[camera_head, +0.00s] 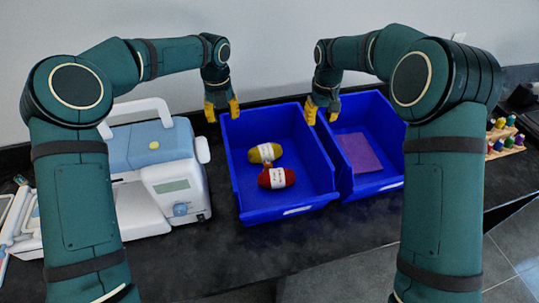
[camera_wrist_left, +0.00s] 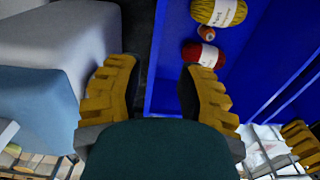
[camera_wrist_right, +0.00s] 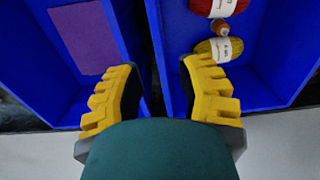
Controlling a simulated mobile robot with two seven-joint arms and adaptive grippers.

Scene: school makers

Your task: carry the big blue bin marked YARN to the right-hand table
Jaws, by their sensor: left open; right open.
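A big blue bin (camera_head: 287,198) stands on the dark table. It holds a yellow yarn ball (camera_head: 264,153), a red yarn ball (camera_head: 277,178) and a small brownish item (camera_wrist_left: 206,33). A small white label on its front is too small to read. My left gripper (camera_head: 222,109) is open at the bin's far left corner; in the left wrist view the left wall lies between its fingers (camera_wrist_left: 155,92). My right gripper (camera_head: 322,110) is open at the far right, its fingers (camera_wrist_right: 161,92) either side of the adjoining bin walls. I cannot tell whether either touches.
A second blue bin (camera_head: 376,187) with a purple sheet (camera_head: 360,153) stands close along the right side. A white and blue machine (camera_head: 162,170) stands close on the left. A wooden rack with colourful items (camera_head: 505,140) is at the far right. Bare dark table lies in front.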

